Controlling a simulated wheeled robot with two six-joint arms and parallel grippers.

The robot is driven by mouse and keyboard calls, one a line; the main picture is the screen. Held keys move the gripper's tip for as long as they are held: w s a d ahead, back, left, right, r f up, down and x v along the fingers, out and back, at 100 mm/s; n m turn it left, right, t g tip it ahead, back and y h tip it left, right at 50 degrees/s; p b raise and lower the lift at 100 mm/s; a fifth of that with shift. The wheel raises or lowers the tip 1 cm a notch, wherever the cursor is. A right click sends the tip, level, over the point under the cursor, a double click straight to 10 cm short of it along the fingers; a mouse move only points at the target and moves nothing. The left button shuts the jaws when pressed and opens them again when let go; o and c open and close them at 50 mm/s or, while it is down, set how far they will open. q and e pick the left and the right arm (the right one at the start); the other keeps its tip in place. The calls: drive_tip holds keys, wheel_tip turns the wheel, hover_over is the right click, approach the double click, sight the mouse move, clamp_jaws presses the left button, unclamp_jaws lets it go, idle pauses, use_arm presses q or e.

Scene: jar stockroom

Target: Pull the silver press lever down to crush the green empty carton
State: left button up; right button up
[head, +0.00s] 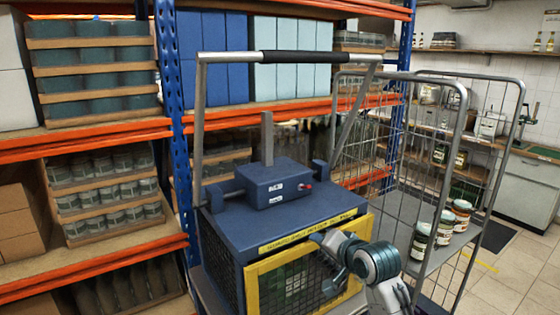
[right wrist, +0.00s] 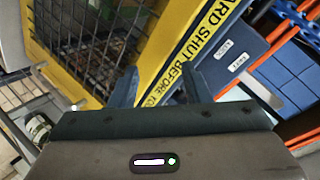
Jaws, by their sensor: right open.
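The press (head: 285,215) is a dark blue box with a mesh side. Its silver lever (head: 199,120) is a raised U-shaped bar with a black grip (head: 290,57) across the top. A yellow-framed mesh guard (head: 252,285) covers the front; it looks about flush, but I cannot tell if it is fully shut. Something pale green, likely the carton (head: 292,283), shows partly behind the mesh. My right gripper (head: 333,250) is open at the guard's upper right. In the right wrist view its fingers (right wrist: 158,85) are apart near the yellow frame (right wrist: 150,62). My left gripper is not in view.
A wire roll cage (head: 400,150) stands close on the right, with several jars (head: 443,228) on its shelf. Orange and blue racking (head: 100,140) with boxes and jars stands behind and left. Open floor (head: 520,255) lies at far right.

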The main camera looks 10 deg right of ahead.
sight(308, 57)
drive_tip(key=w+r+m+t+y, duration=0.2)
drive_tip(key=r+m+t, duration=0.1)
drive_tip(key=r, duration=1.8)
drive_tip(key=w+r+m+t+y, duration=0.2)
drive_tip(key=r+m+t+y, duration=0.1)
drive_tip(key=r, duration=1.8)
drive_tip(key=p+x, duration=0.2)
drive_tip(key=x, duration=0.3)
drive_tip(key=p+x, duration=0.3)
drive_tip(key=x, duration=0.1)
drive_tip(key=shift+w+r, duration=0.3)
drive_tip(key=shift+w, duration=0.1)
use_arm(q)
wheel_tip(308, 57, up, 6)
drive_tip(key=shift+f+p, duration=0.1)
drive_tip(key=shift+p, duration=0.25)
use_arm(e)
drive_tip(key=shift+w+a, duration=0.1)
drive_tip(key=shift+w, duration=0.5)
clamp_jaws()
drive_tip(key=shift+f, duration=0.1)
